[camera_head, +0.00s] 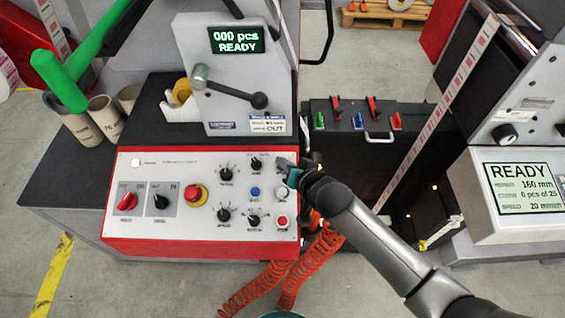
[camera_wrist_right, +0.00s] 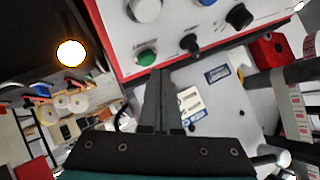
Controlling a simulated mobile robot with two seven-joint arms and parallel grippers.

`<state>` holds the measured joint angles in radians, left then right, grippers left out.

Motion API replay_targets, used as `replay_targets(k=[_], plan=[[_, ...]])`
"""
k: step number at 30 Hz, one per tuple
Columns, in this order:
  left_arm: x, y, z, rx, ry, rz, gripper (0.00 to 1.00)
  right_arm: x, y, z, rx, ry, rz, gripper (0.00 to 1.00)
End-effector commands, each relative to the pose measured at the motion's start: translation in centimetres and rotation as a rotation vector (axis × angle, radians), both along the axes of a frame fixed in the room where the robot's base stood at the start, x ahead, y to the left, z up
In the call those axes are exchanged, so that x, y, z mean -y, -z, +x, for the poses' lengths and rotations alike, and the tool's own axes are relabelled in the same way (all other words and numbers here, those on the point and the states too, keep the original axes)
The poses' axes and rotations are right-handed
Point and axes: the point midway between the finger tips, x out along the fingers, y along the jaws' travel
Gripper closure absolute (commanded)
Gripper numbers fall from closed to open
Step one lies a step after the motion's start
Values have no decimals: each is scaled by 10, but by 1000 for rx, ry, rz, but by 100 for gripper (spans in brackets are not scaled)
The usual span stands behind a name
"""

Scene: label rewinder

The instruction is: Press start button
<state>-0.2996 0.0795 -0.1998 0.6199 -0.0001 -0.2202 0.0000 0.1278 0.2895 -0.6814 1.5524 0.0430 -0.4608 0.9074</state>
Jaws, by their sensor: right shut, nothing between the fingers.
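The control panel (camera_head: 150,215) is a white plate with a red border, carrying knobs and buttons. My right gripper (camera_head: 284,165) is over its upper right corner, shut and empty. In the right wrist view the shut fingers (camera_wrist_right: 160,75) point at the panel's edge, with their tips close beside a green button (camera_wrist_right: 147,58). I cannot tell whether they touch it. In the head view the gripper and wrist hide that corner, and I do not see the green button there. Button labels are too small to read. My left gripper is not in view.
A red emergency button (camera_head: 196,194) and a red rotary switch (camera_head: 127,200) sit on the panel's left half. A display (camera_head: 236,40) reads "000 pcs READY". A crank handle (camera_head: 230,88) stands behind the panel. Orange coiled cables (camera_head: 318,255) hang beside the panel's right edge.

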Motion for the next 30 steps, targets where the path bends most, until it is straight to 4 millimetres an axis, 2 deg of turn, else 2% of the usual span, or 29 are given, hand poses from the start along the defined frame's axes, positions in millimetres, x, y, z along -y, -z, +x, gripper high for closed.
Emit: replay_targets(k=[5, 30], plan=[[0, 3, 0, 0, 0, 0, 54, 0, 6, 2, -1, 1, 0, 100], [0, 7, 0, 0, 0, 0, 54, 0, 12, 4, 0, 1, 1, 100]])
